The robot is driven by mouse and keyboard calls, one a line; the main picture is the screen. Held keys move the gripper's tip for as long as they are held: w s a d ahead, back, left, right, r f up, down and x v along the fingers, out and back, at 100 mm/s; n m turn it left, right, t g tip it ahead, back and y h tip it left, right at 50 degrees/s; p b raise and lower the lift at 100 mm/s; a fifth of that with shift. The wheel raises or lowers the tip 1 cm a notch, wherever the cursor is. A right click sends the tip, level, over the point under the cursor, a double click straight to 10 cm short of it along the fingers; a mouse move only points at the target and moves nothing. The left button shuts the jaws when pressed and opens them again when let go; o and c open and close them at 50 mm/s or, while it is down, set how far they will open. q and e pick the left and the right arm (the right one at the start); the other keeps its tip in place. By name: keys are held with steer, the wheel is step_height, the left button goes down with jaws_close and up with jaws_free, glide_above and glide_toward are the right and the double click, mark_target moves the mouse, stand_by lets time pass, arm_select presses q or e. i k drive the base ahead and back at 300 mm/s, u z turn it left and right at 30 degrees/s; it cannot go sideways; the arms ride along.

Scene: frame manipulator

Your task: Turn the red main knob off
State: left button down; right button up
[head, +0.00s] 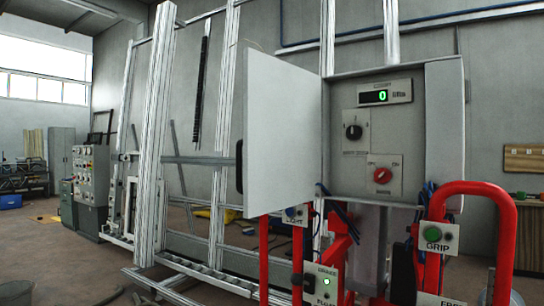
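The red main knob (381,175) sits on a light plate low inside an open grey control box (340,97) at the right of the head view. A display (384,95) at the top shows a green 0. The box's door (284,135) stands swung open to the left. Neither of my grippers can be made out in the head view, and nothing is seen touching the knob.
Red tubular handles (487,190) stand below and right of the box, with a green GRIP button (432,234) and a blue LIGHT button (291,212). A metal frame (155,130) rises at the left. Space directly before the knob looks clear.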

mark_target(382, 175)
steer(key=u, duration=1.15)
steer(key=i, duration=2.15)
steer(key=z, duration=2.9)
